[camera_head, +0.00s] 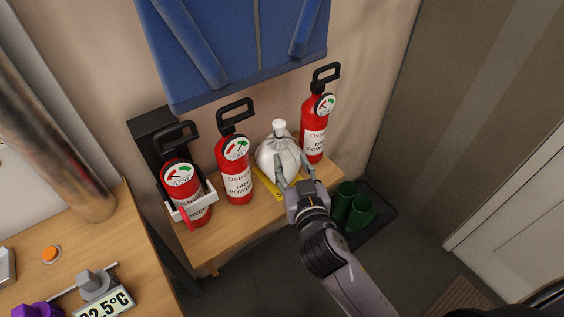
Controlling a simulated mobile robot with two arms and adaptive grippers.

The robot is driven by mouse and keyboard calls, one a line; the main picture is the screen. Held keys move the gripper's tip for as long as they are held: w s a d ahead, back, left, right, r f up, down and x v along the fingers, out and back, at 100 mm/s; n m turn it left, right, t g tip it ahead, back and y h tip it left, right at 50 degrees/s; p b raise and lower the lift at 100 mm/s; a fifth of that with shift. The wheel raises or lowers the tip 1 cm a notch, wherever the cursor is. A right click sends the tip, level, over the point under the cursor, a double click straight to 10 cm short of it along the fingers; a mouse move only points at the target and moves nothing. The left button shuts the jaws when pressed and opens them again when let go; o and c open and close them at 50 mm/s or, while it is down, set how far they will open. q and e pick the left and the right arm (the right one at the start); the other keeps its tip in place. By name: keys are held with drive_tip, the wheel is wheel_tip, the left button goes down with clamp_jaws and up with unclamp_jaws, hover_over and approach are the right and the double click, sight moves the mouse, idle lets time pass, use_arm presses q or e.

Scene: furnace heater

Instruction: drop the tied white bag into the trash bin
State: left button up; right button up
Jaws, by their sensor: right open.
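The tied white bag (277,152) stands upright on a wooden bench (262,213), between two red fire extinguishers. Its knotted top points up. My right gripper (294,173) is open at the bag's front lower right side, with its fingers spread close against the bag. I cannot tell whether the fingers touch it. My left gripper is not in view. No trash bin shows in this view.
Fire extinguishers stand left (235,165) and right (316,125) of the bag, and another (183,188) sits in a white holder farther left. Green boots (357,212) stand on a dark mat right of the bench. A wooden table (110,245) is at lower left.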

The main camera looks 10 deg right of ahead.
drive_tip(key=p, duration=0.1)
approach(280, 132)
drive_tip(key=w, duration=0.5)
drive_tip(key=shift+a+f, duration=0.1)
drive_tip(key=shift+f, duration=0.3)
drive_tip(key=shift+w+f, duration=0.15)
drive_tip(key=shift+w, duration=0.3)
drive_tip(key=shift+w+f+p, duration=0.2)
drive_tip(key=shift+w+p, duration=0.15)
drive_tip(key=shift+w, duration=0.95)
drive_tip(key=shift+w+f+p, duration=0.2)
drive_tip(key=shift+w+p, duration=0.1)
drive_tip(key=shift+w, duration=1)
drive_tip(key=shift+s, duration=0.1)
clamp_jaws()
drive_tip(key=shift+r, duration=0.1)
